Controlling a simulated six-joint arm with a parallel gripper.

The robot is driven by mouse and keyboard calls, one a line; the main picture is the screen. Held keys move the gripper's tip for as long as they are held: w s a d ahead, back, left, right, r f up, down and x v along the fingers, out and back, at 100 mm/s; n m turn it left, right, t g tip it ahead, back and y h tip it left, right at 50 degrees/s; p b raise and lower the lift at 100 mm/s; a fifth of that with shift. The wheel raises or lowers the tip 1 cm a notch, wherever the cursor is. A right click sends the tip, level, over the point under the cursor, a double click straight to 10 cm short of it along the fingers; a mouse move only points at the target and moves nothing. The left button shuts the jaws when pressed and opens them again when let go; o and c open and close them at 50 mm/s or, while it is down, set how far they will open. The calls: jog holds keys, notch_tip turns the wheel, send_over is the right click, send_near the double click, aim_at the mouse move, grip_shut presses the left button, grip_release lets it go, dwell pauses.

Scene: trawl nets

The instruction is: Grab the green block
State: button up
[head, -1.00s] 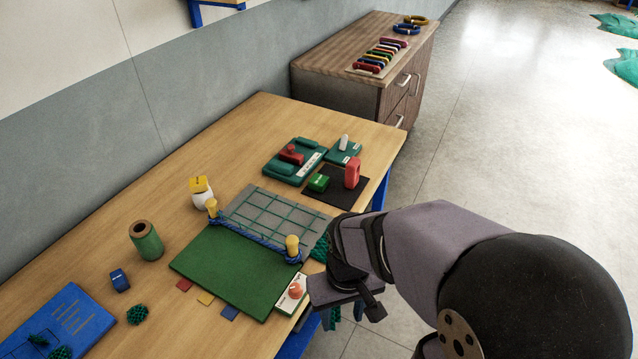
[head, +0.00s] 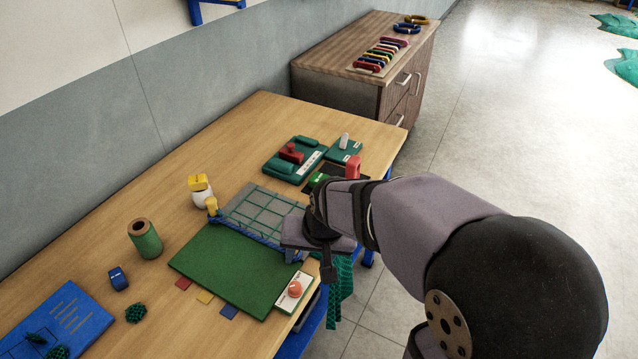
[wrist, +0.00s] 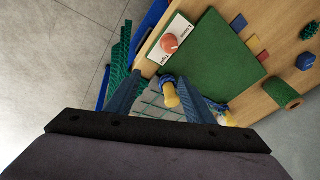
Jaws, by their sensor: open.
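The green block (head: 316,180) sits on a black mat near the table's far right corner in the head view. My arm hides part of it. I cannot make it out in the wrist view. My gripper (wrist: 157,78) is open, its two blue-grey fingers apart with nothing held between them. In the wrist view the net frame's yellow-topped post shows between the fingers, beneath them. In the head view my gripper is over the net's right side, nearer the camera than the green block, and its fingertips are hidden.
A red upright block (head: 353,167) stands close by the green block. A green tray (head: 294,161) lies behind. A teal net (head: 341,290) hangs past the table edge.

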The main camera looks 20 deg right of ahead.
jog(key=w+a+r+m+t+b, duration=0.2)
jog(key=w+m+t+b, duration=0.15)
jog(key=w+m, duration=0.7)
jog(key=w+a+r+m+t+b, duration=0.2)
jog(key=w+m+t, duration=0.4)
jog(key=w, duration=0.7)
jog(key=m+g+h+b, duration=0.4)
jog(key=m+h, duration=0.6)
jog(key=m, duration=1.4)
send_near(316, 182)
jog(key=w+d, duration=0.1)
jog(key=w+f+t+b, duration=0.1)
jog(key=shift+w+d+f+n, duration=0.2)
jog(key=shift+w+d+n, duration=0.05)
jog(key=shift+w+d, duration=0.15)
jog(key=shift+s+d+f+m, duration=0.15)
jog(key=shift+s+f+m, duration=0.1)
jog(key=shift+m, duration=0.25)
jog(key=shift+w+d+f+g, duration=0.15)
jog(key=shift+w+d+g, duration=0.1)
jog(key=shift+w+d, duration=0.25)
jog(key=shift+p+x, duration=1.05)
jog(key=shift+x, duration=1.95)
jog(key=shift+s, duration=0.1)
jog(key=c, duration=0.8)
